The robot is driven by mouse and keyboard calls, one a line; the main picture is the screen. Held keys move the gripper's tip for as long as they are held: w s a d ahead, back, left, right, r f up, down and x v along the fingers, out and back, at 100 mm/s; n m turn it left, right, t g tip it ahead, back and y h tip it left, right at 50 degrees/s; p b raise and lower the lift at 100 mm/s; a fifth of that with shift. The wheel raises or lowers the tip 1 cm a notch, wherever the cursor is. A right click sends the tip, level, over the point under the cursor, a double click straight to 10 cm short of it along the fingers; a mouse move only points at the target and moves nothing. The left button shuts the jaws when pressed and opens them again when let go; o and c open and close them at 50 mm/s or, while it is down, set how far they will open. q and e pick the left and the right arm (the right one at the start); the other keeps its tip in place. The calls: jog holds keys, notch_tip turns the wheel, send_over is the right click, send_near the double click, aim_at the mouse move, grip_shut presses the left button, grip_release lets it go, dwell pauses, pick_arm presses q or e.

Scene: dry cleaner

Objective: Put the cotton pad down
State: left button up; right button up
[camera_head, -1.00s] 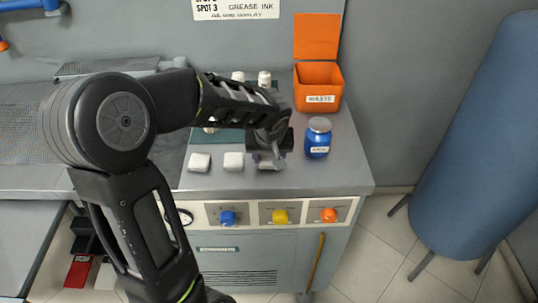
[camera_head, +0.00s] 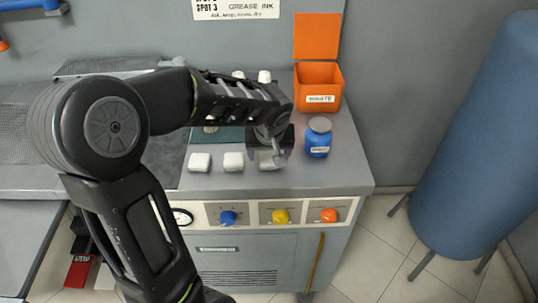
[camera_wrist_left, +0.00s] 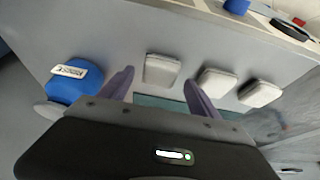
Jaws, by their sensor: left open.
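Three white cotton pads lie in a row along the front of the grey counter: a left one (camera_head: 199,162), a middle one (camera_head: 233,161) and a right one (camera_head: 267,164). My left gripper (camera_head: 273,152) is over the right pad and partly hides it. In the left wrist view, its two fingers are spread, with the nearest pad (camera_wrist_left: 161,70) between and just beyond the tips, not visibly gripped. The other two pads (camera_wrist_left: 215,85) also show there, to the right. My right gripper is not in view.
A blue jar (camera_head: 318,139) with a grey lid stands right of my gripper. An open orange waste bin (camera_head: 319,90) is behind it. White bottles (camera_head: 264,77) stand at the back, behind my arm. Coloured knobs (camera_head: 281,216) line the counter's front.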

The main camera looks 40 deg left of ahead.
pick_arm(q)
jog(key=v, duration=1)
jog(key=shift+s+r+b, duration=0.15)
jog(key=shift+r+b, duration=0.15)
jog(key=shift+b, duration=0.05)
jog(key=shift+f, duration=0.1)
